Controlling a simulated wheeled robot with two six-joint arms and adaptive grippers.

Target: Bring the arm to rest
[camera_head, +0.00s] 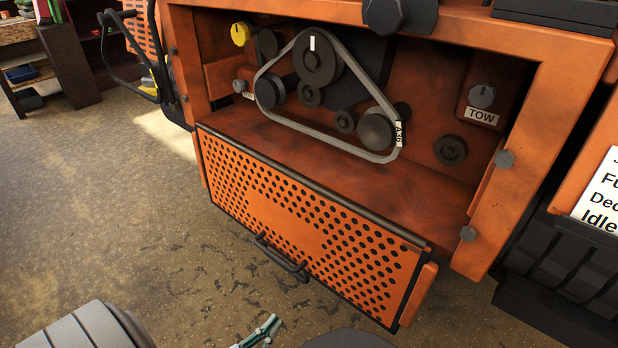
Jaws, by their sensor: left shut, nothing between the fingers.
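My left gripper (262,332) shows only in part at the bottom edge of the head view, as small teal and metal finger parts. It is shut and empty, low in front of the orange mower (560,130) and apart from it. A grey rounded part of my own arm (85,326) shows at the bottom left. The rest of the arm is cut off by the frame. My right gripper is not in view.
The mower's perforated panel (225,172) hangs folded down, with a black handle (280,258). Behind it, a grey belt (340,143) runs around several pulleys. A yellow knob (240,34) is at upper left. A shelf (70,60) stands far left. The floor at left is clear.

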